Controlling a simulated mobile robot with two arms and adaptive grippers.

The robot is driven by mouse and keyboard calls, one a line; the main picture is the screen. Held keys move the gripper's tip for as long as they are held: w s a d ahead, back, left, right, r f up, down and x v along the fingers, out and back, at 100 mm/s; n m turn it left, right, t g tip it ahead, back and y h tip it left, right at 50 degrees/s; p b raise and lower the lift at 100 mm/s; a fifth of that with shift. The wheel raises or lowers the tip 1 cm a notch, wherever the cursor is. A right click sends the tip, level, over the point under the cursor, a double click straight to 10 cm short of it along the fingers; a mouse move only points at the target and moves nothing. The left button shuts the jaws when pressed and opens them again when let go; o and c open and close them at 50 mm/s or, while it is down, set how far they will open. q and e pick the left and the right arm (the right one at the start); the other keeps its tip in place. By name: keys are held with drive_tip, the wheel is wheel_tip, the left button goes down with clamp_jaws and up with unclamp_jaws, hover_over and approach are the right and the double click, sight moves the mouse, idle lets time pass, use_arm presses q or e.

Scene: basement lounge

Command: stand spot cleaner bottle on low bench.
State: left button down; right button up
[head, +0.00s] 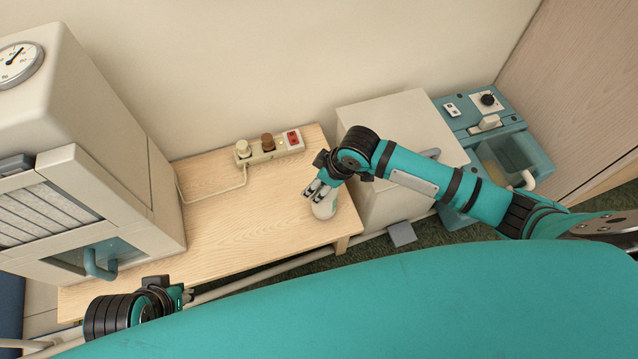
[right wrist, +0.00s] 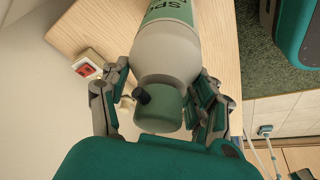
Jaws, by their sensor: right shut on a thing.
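The spot cleaner bottle (head: 325,208) is whitish, over the right end of the low wooden bench (head: 225,225). In the right wrist view the bottle (right wrist: 168,50) shows a dark green cap, a grey-white body and a partly cut-off green label starting "SP". My right gripper (head: 318,190) is shut on it, with fingers on both sides near the cap and shoulder in the right wrist view (right wrist: 163,85). I cannot tell whether its base touches the bench. My left gripper (head: 178,297) is near the bench's front left, away from the bottle; its jaw opening is unclear.
A power strip (head: 268,148) with plugs and a red switch lies at the bench's back edge. A large beige cabinet with a gauge (head: 95,150) stands on the left. A pale box (head: 385,110) and a teal unit (head: 525,150) are to the right. The bench's middle is clear.

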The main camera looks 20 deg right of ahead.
drive_tip(key=shift+f, duration=0.3)
drive_tip(key=o, duration=1.7)
drive_tip(key=shift+f, duration=0.1)
